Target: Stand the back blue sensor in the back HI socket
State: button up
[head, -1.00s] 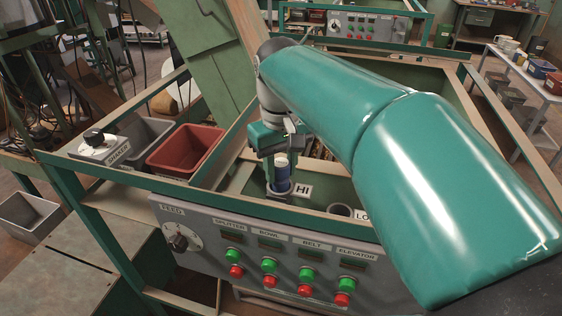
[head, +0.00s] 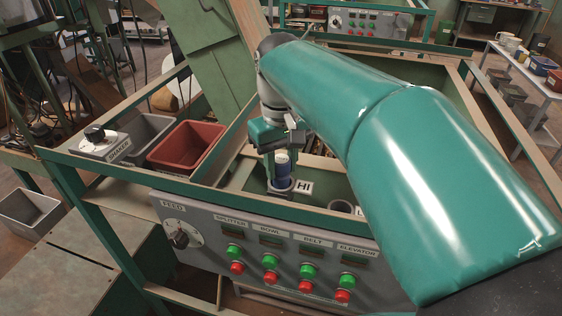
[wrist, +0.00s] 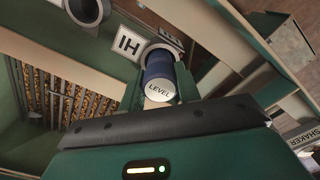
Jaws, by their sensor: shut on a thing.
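The blue sensor (head: 283,171) is a blue cylinder with a pale band, and its end reads LEVEL in the wrist view (wrist: 158,84). My gripper (head: 273,165) is shut on it. The sensor is upright, with its lower end at the ring of the HI socket (head: 281,188), beside the HI label (head: 303,187). The socket ring also shows past the sensor in the wrist view (wrist: 158,49). I cannot tell how deep the lower end sits in the ring. A second socket (head: 340,206) is to the right, partly hidden by my arm.
The front rail (head: 215,208) of the green frame and the grey control panel (head: 270,250) with several buttons stand in front of the sockets. A red bin (head: 187,147) and a grey bin (head: 146,135) are at left.

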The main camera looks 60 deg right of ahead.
jog(key=shift+f, duration=0.6)
dwell(0.3)
jog(key=o, duration=0.7)
jog(key=shift+o, duration=0.2)
jog(key=shift+r, duration=5.55)
